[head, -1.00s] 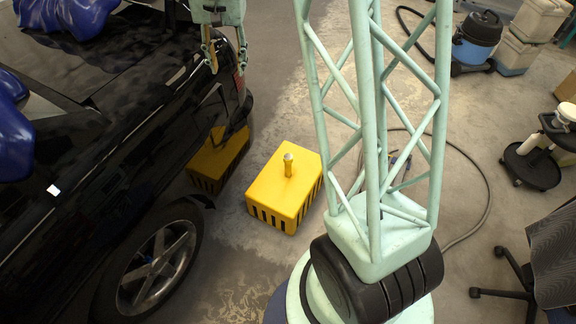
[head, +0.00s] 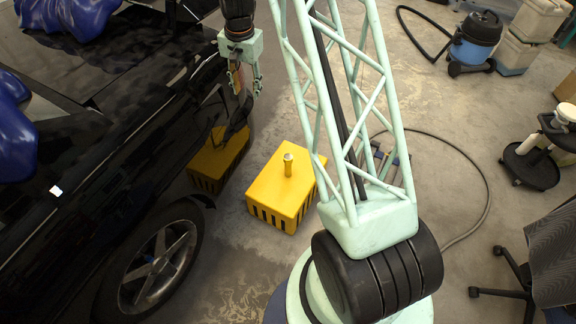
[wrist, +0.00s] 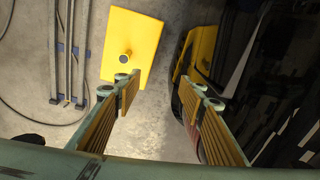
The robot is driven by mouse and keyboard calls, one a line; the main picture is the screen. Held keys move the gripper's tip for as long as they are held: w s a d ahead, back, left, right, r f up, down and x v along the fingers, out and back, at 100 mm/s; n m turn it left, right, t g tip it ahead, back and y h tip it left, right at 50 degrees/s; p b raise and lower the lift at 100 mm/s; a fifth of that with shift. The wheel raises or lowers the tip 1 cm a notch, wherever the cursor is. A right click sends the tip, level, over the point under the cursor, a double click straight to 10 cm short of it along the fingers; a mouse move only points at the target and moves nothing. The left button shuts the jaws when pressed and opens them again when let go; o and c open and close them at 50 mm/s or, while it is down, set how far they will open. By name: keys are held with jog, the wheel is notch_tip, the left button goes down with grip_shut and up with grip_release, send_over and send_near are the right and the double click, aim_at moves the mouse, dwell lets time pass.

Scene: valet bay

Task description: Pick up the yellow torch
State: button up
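The yellow torch (head: 288,164) stands upright on top of a yellow box (head: 264,193) with slotted sides. In the wrist view the torch (wrist: 126,58) shows end-on, as a dark round face on the box's top (wrist: 135,28). My gripper (head: 245,90) hangs above and to the left of the torch in the head view, beside the black car. Its fingers (wrist: 160,100) are spread wide apart with nothing between them. The torch lies beyond the fingertips in the wrist view, apart from them.
The shiny black car (head: 110,150) fills the left side and mirrors the yellow box. Bare floor lies around the box. A hose (head: 488,190) curves over the floor at right. A blue vacuum (head: 474,40), a stool (head: 530,165) and a chair (head: 545,250) stand further right.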

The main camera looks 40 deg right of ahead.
jog(key=d+f+m, duration=0.2)
jog(key=d+f, duration=0.2)
jog(key=f, duration=0.6)
jog(key=d+f+m, duration=0.1)
jog(key=d+f, duration=0.2)
jog(key=f, duration=0.7)
jog(key=m+g+p, duration=0.1)
jog(key=m+p, duration=0.1)
send_over(288, 157)
jog(key=w+a, duration=0.3)
jog(key=w, duration=0.2)
notch_tip(288, 157, down, 13)
jog(key=shift+m+y, duration=0.3)
jog(key=shift+m, duration=0.4)
jog(key=s+f, duration=0.1)
jog(key=f, duration=0.2)
jog(key=s+d+f, duration=0.1)
jog(key=s+f, duration=0.1)
jog(key=f, duration=0.2)
jog(key=s+f, duration=0.1)
jog(key=f, duration=0.2)
jog(key=shift+s+d+f, duration=0.2)
jog(key=shift+s+f, duration=0.2)
jog(key=shift+d+f+b, duration=0.45)
jog(key=shift+d+f, duration=0.3)
jog(key=shift+f, duration=0.05)
jog(key=shift+d, duration=0.2)
jog(key=shift+f, duration=0.1)
jog(key=shift+f+b, duration=0.55)
jog(key=shift+f, duration=3.7)
